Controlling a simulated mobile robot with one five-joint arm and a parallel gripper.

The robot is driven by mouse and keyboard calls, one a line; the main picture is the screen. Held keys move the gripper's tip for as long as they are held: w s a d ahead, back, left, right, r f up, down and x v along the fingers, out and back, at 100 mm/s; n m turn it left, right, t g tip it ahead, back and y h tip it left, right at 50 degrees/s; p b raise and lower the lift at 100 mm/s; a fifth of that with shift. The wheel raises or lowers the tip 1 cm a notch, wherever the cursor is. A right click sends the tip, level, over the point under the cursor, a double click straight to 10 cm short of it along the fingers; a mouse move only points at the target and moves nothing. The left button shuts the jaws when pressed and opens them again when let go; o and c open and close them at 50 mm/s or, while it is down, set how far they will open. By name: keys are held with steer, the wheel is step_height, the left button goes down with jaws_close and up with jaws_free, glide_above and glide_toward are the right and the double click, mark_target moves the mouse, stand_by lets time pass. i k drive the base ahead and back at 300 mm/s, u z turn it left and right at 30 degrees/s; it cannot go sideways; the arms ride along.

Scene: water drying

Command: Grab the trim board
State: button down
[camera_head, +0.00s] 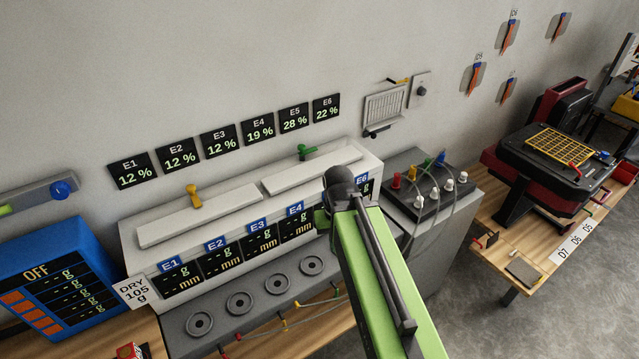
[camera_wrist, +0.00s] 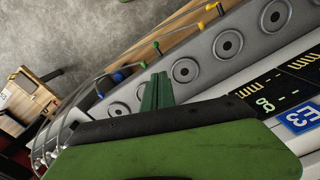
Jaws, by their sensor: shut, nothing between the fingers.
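No object is labelled as the trim board, and I cannot tell which one it is. Two long pale flat boards lie on top of the grey console: the left one (camera_head: 220,212) by a yellow knob, the right one (camera_head: 330,168) by a green knob. A small flat grey-brown piece (camera_head: 524,272) lies on the right wooden bench. My gripper (camera_wrist: 157,91) shows in the wrist view with its green fingers together and empty, over the console's front with its round sockets. In the head view my arm hides the fingers.
A blue box (camera_head: 55,275) marked OFF stands at the left. The grey console (camera_head: 200,325) has E1 to E6 displays. A dark panel (camera_head: 425,190) with knobs and cables stands right of my arm. A red and black machine (camera_head: 550,150) sits on the right bench.

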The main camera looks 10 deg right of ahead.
mark_target(278, 182)
steer(key=u, duration=0.05)
steer(key=k, duration=0.6)
steer(key=z, duration=1.45)
steer(key=i, duration=1.55)
steer(key=z, duration=5.8)
steer(key=i, duration=0.2)
steer(key=z, duration=2.8)
steer(key=i, duration=0.6)
